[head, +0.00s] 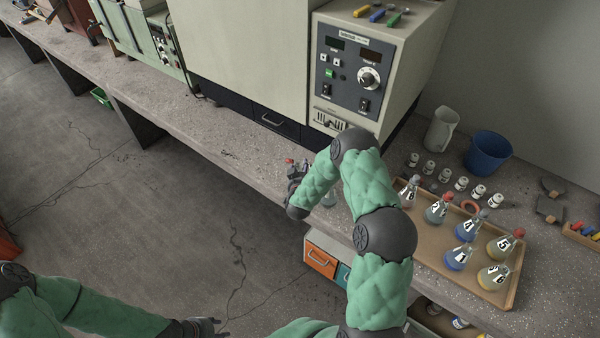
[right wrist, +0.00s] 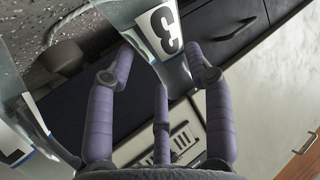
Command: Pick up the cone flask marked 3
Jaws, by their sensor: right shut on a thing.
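The cone flask marked 3 (right wrist: 147,14) is clear glass with a white label and a blue band. It shows at the top of the right wrist view, partly cut off by the picture edge. My right gripper (right wrist: 160,58) is shut on it, with purple fingers on both sides of the glass. In the head view my right gripper (head: 297,172) is over the bench front, below the big machine, and my own arm partly hides it. My left gripper (head: 203,326) is low in the head view over the floor; its jaws are too small to read.
A wooden tray (head: 428,252) at right holds several stoppered flasks with coloured liquids. Behind it are small white jars (head: 461,183), a blue bucket (head: 488,152) and a white jug (head: 441,128). A large machine (head: 365,75) stands behind my right gripper.

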